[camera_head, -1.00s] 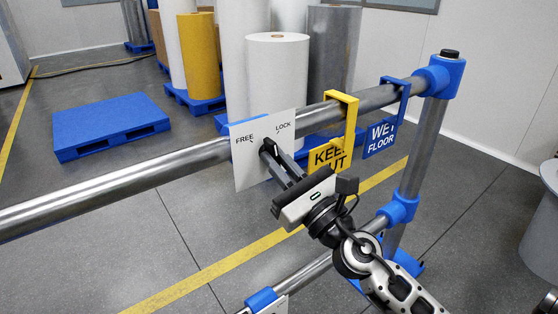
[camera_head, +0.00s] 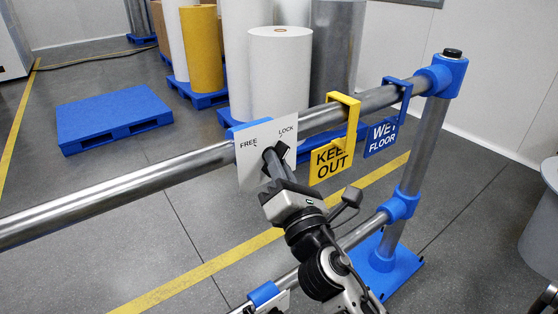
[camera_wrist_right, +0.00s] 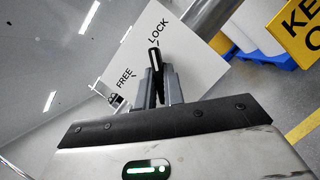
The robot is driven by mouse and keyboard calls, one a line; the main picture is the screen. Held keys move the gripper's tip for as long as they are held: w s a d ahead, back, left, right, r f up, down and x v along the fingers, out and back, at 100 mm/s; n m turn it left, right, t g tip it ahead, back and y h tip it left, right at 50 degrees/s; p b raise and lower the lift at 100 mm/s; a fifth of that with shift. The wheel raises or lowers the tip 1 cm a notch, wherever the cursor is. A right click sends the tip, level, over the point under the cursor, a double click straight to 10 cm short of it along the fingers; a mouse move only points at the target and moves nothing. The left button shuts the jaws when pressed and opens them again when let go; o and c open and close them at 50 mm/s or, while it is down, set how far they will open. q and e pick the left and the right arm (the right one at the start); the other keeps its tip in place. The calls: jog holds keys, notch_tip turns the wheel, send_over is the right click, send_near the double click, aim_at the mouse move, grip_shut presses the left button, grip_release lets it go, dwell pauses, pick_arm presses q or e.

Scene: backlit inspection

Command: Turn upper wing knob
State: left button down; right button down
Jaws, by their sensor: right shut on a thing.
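The upper wing knob (camera_head: 283,149) is a small black handle on a white panel (camera_head: 252,176) marked FREE at left and LOCK at right. The panel hangs on the upper grey rail. In the right wrist view the knob (camera_wrist_right: 154,57) stands between the fingers, with a pale line on it, and its tip points close to the word LOCK. My right gripper (camera_head: 275,160) is shut on the knob, in front of the panel, and its fingers hide part of it. My left gripper is not in view.
A yellow KEEP OUT sign (camera_head: 331,160) and a blue WET FLOOR sign (camera_head: 381,138) hang on the upper rail (camera_head: 120,182), right of the panel. A lower rail (camera_head: 358,232) runs beneath, with a partly visible blue clamp (camera_head: 263,293). A blue pallet (camera_head: 112,118) lies behind.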

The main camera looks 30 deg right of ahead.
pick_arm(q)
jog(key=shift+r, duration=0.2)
pick_arm(e)
jog(key=shift+m, duration=0.7)
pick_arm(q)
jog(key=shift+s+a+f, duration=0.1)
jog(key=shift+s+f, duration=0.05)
pick_arm(e)
jog(key=shift+h, duration=0.3)
jog(key=c, duration=1.5)
grip_release()
